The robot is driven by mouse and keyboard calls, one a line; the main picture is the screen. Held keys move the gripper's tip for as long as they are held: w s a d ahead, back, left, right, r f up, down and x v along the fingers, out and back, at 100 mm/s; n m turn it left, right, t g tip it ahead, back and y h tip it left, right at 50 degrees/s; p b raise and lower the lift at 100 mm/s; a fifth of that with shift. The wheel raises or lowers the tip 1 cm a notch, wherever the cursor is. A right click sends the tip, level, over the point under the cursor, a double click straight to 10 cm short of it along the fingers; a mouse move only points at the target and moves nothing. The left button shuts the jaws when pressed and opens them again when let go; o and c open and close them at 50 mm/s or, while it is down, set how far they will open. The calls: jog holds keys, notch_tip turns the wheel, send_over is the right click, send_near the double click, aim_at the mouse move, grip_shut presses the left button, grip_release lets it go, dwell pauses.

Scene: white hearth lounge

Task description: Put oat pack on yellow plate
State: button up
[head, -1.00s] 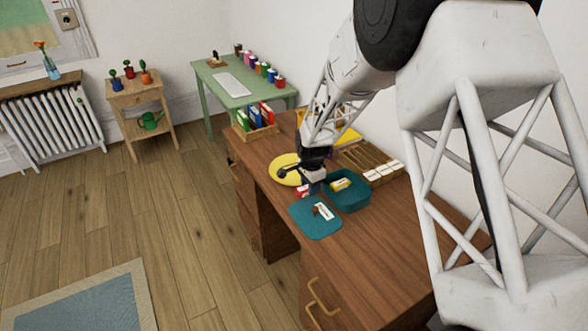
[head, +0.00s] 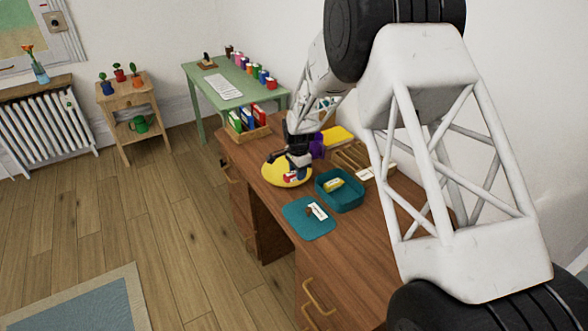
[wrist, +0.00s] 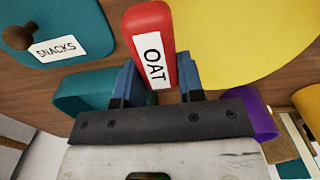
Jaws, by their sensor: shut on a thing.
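The oat pack (wrist: 153,48) is red with a white label reading OAT. My gripper (wrist: 157,80) is shut on it, with one blue finger on each side in the wrist view. The yellow plate (wrist: 235,38) lies on the desk to the right of the pack in that view. In the head view my gripper (head: 292,172) holds the pack (head: 290,178) over the front part of the yellow plate (head: 273,167). Whether the pack touches the plate cannot be told.
A purple object (head: 318,145) stands behind the plate. A divided wooden tray (head: 343,160) and a book rack (head: 249,135) flank the plate.

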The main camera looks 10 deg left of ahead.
jog(key=shift+w+a+f, duration=0.1)
jog(key=shift+w+a, duration=0.4)
jog(key=shift+w, duration=0.55)
jog(key=shift+w+a+f, duration=0.1)
jog(key=shift+w+a, duration=0.35)
jog(key=shift+w, duration=0.6)
jog(key=shift+w+a+f, duration=0.1)
jog(key=shift+w+a, duration=0.4)
jog(key=shift+w, duration=0.55)
jog(key=shift+f, duration=1.75)
jog(key=shift+f, duration=0.1)
jog(key=o, duration=0.6)
jog(key=shift+o, duration=0.2)
notch_tip(320, 180, up, 12)
